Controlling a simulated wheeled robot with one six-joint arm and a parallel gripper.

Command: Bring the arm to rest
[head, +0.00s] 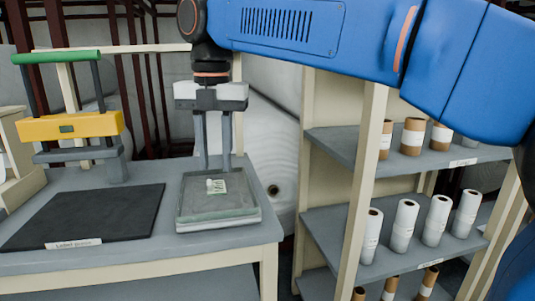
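My gripper (214,165) hangs straight down at the end of my blue arm, above the grey tray (190,215) on the table. Its two grey fingers stand apart, with nothing seen between them. A small white piece with a pale green label (217,187) lies in the tray just below the fingertips. I cannot tell whether the tips touch anything. My arm reaches across the top right and hides part of the background.
A dark labelled mat (85,215) lies left on the table, before a press with a yellow bar (70,126) and green handle (55,57). At right, a shelf unit (350,236) holds several white rolls (403,225) and brown-and-white rolls (412,136), partly behind my arm.

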